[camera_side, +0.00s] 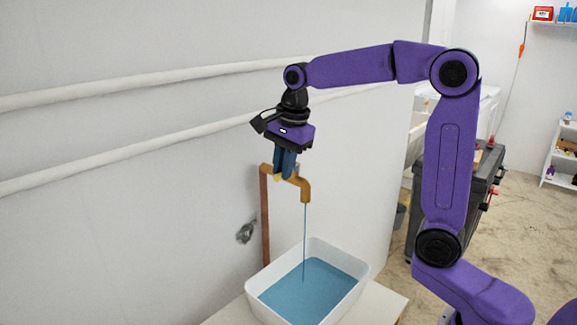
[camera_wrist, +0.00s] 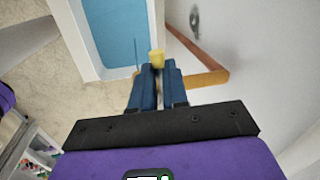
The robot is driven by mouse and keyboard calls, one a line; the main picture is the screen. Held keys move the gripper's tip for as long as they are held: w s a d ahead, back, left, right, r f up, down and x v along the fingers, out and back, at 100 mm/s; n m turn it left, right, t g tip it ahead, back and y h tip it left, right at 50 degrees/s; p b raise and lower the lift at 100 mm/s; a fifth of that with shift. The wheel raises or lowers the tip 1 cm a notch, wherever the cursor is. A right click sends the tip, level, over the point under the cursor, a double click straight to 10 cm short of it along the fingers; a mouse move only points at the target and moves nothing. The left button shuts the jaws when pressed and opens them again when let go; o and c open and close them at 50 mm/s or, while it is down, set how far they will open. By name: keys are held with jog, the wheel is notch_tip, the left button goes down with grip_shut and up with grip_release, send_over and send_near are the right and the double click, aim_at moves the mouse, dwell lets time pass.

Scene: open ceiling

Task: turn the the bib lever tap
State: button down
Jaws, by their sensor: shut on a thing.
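The brass-coloured bib tap (camera_side: 304,190) sits at the top of an upright copper pipe (camera_side: 265,222), with its spout bent downward. A thin blue stream of water runs from the spout. My gripper (camera_side: 284,173) points down at the top of the tap, its blue fingers shut on the lever. In the wrist view a small yellow piece of the lever (camera_wrist: 157,56) shows at the fingertips (camera_wrist: 159,68); the fingers hide the rest. The tap's body (camera_wrist: 206,79) extends to the right of the fingers there.
A white tub (camera_side: 352,279) with blue water stands under the spout on a pale table (camera_side: 388,303). A white wall with two pipes (camera_side: 150,79) is behind the tap. A small grey wall fitting (camera_side: 246,232) is left of the copper pipe. A dark cabinet stands at right.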

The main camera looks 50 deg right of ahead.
jog(key=shift+w+m, duration=0.4)
jog(key=shift+m, duration=0.4)
jog(key=c, duration=1.1)
grip_release()
jog(key=shift+r, duration=0.1)
jog(key=s+r, duration=0.1)
jog(key=r, duration=0.4)
jog(key=s+r, duration=0.1)
jog(key=r, duration=0.5)
jog(key=s+r, duration=0.1)
jog(key=r, duration=0.5)
jog(key=shift+s, duration=0.25)
jog(key=shift+a, duration=0.1)
